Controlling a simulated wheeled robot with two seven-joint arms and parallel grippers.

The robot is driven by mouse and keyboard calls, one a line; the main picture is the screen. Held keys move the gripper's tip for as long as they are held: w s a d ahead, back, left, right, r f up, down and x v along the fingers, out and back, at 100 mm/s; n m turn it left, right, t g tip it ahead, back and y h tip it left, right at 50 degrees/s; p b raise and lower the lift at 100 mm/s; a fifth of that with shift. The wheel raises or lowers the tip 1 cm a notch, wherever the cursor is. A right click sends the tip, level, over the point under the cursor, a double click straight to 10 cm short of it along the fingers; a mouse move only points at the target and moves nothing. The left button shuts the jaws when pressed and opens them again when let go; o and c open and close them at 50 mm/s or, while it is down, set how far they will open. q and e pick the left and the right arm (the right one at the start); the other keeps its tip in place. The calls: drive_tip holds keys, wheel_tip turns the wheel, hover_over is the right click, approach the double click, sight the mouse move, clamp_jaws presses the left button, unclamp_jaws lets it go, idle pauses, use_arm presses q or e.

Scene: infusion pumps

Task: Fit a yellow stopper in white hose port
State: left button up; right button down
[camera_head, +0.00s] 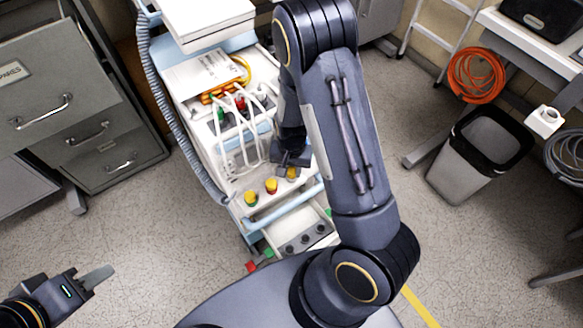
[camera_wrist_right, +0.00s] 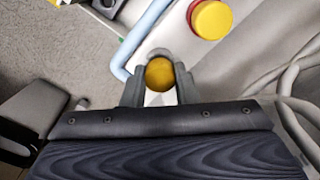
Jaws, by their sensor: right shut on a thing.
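A yellow stopper (camera_head: 292,173) is at the front right of the cart top. My right gripper (camera_head: 291,160) is over it and shut on it. In the right wrist view, this yellow stopper (camera_wrist_right: 160,74) sits between the two fingers, with a pale rounded rim just beyond it. Whether it is seated in a port is hidden. To its left are a yellow stopper on a red base (camera_head: 271,186) and a yellow one on a green base (camera_head: 251,198). White hoses (camera_head: 238,145) loop over the cart top. My left gripper (camera_head: 95,278) is empty at the lower left, away from the cart.
The cart has a blue front rail (camera_head: 285,206) and an open drawer (camera_head: 300,225) with dark, green and red pieces. Grey cabinets (camera_head: 60,100) stand at left. A bin (camera_head: 475,150) stands at right. The floor between is clear.

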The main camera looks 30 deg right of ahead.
drive_tip(key=shift+s+f, duration=0.2)
drive_tip(key=shift+f, duration=0.1)
drive_tip(key=c, duration=1.1)
unclamp_jaws()
drive_tip(key=shift+a+f, duration=0.1)
drive_tip(key=shift+o, duration=0.2)
drive_tip(key=shift+s, duration=0.1)
drive_tip(key=shift+b, duration=0.3)
drive_tip(key=shift+d, duration=0.2)
drive_tip(key=r, duration=0.2)
drive_tip(key=r+p, duration=0.1)
drive_tip(key=r, duration=0.2)
drive_tip(key=r+p, duration=0.1)
drive_tip(key=r, duration=0.1)
drive_tip(key=shift+w+a+r, duration=0.25)
drive_tip(key=shift+w+r, duration=0.1)
drive_tip(key=shift+r, duration=0.45)
